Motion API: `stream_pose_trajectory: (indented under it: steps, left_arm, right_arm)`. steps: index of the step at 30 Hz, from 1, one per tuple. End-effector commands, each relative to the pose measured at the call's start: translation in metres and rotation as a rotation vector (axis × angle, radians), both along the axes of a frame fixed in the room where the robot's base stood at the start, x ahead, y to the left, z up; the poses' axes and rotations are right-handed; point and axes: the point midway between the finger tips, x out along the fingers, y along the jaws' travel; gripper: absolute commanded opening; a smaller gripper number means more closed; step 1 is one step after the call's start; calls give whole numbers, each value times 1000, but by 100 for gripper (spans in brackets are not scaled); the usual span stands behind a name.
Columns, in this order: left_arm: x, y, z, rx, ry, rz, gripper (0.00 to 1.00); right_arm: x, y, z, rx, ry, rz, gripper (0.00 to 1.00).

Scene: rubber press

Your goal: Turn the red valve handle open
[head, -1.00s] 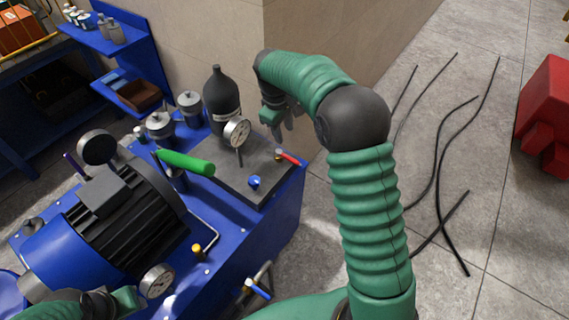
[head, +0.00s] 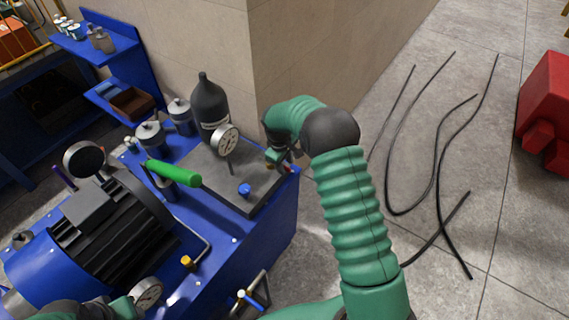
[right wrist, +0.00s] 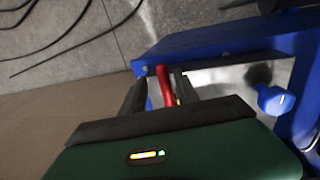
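The red valve handle (right wrist: 164,86) shows in the right wrist view at the edge of the blue machine, between the two dark fingers of my right gripper (right wrist: 160,90). The fingers stand apart, with a gap beside the handle, so the gripper looks open around it. In the head view my right gripper (head: 281,157) is at the right corner of the machine's dark top plate and hides most of the handle. Part of my left gripper (head: 128,307) shows at the bottom left, near a gauge; its fingers cannot be made out.
The blue machine (head: 262,228) carries a black motor (head: 118,225), a green lever (head: 173,173), a black bottle (head: 210,105), a gauge (head: 225,139) and a blue knob (head: 244,190). A wall corner stands behind. Black cables (head: 438,180) lie on the floor at right.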

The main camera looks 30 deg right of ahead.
Motion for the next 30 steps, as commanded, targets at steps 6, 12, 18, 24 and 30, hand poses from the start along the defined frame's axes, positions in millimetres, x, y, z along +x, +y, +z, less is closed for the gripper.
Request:
stream_pose_trajectory:
  steps: [6,12,18,24,30]
  left_arm:
    - [0,0,0,0,0,0,36]
    - [0,0,0,0,0,0,36]
    - [0,0,0,0,0,0,36]
    - [0,0,0,0,0,0,36]
    - [0,0,0,0,0,0,36]
  right_arm:
    - [0,4,2,-3,0,3,20]
    - [1,3,2,-2,-1,2,0]
    - [1,3,2,1,-2,4,0]
    - [1,2,1,0,-2,2,0]
    - [1,2,1,-2,-1,2,0]
